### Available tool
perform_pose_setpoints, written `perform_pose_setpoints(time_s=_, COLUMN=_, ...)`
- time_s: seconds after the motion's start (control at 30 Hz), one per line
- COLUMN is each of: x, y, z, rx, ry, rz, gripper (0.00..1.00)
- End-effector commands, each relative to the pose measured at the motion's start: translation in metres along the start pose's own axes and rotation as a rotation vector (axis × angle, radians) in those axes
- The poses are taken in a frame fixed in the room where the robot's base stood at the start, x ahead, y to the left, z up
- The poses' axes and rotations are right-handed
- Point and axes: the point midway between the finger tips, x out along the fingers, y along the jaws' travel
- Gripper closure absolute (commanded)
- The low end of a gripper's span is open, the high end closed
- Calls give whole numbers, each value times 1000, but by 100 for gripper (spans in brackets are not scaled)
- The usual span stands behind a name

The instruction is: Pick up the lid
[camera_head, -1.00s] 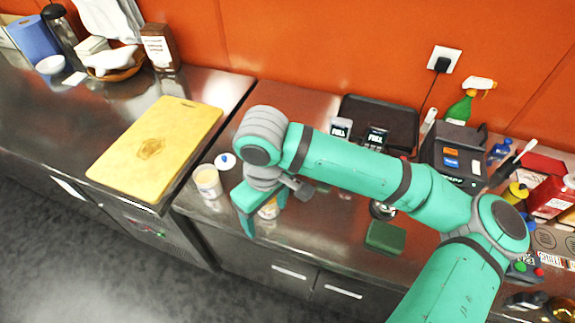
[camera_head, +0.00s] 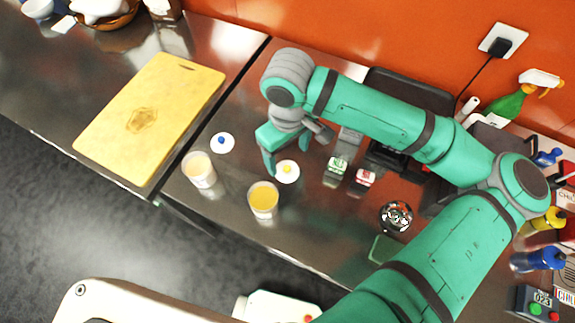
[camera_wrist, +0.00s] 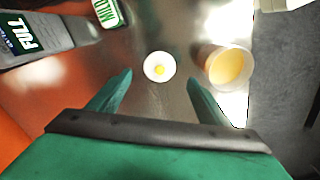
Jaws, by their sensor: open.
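A white round lid with a yellow knob (camera_head: 287,172) lies flat on the steel counter. It also shows in the wrist view (camera_wrist: 159,67), ahead of my fingers and roughly centred between them. A second white lid with a blue knob (camera_head: 221,142) lies further left. A cup with yellow contents (camera_head: 263,200) stands near the yellow-knobbed lid, and shows right of it in the wrist view (camera_wrist: 225,66). A cup with paler contents (camera_head: 199,169) stands by the blue-knobbed lid. My gripper (camera_wrist: 158,80) is open and empty, above the counter; its height over the lid is hard to tell.
A yellow cutting board (camera_head: 150,120) lies on the left counter. A green sponge (camera_head: 384,248) and a shiny round object (camera_head: 396,216) lie further right.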

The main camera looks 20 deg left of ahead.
Motion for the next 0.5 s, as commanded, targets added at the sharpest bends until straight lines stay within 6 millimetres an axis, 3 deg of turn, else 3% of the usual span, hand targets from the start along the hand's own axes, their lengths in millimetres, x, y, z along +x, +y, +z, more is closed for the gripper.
perform_pose_setpoints(time_s=0.33, x=29, y=0, z=-2, rx=-2, ry=-1, rz=-1, gripper=29)
perform_pose_setpoints(time_s=0.5, x=53, y=0, z=-5, rx=-3, ry=-1, rz=0, gripper=29)
